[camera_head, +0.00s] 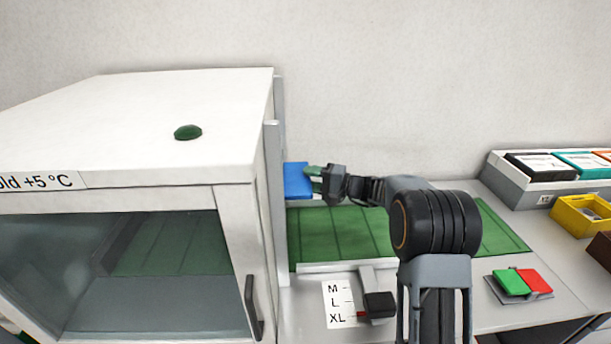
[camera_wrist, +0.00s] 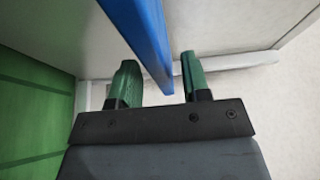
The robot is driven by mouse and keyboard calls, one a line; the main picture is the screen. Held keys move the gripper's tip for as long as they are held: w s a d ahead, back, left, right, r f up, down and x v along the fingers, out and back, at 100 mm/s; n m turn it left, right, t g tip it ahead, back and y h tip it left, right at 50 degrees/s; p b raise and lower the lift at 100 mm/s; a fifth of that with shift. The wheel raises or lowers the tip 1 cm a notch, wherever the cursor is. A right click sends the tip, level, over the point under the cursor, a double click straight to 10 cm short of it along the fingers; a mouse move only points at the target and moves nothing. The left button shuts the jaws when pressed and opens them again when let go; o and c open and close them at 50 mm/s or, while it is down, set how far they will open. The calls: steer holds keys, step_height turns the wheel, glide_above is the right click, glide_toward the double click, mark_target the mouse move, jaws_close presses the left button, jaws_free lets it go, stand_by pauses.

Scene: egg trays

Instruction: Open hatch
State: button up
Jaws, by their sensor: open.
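The hatch seems to be the blue panel (camera_head: 298,181) in the right side of the white cold box (camera_head: 180,120), above the green belt. My gripper (camera_head: 315,181) is at the blue panel's right edge. In the wrist view, the blue part (camera_wrist: 146,40) runs between the two green fingertips of my gripper (camera_wrist: 160,80). The fingers are apart, with a gap on each side of the blue part. The far side of the panel is hidden.
The green belt (camera_head: 335,235) runs from the box to the right. A size lever (camera_head: 378,304) stands beside an M, L, XL label (camera_head: 337,304). Green and red buttons (camera_head: 522,283), a yellow bin (camera_head: 582,216) and a rack of coloured trays (camera_head: 530,182) are to the right.

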steer(key=shift+x, duration=0.8)
steer(key=shift+c, duration=0.3)
jaws_close()
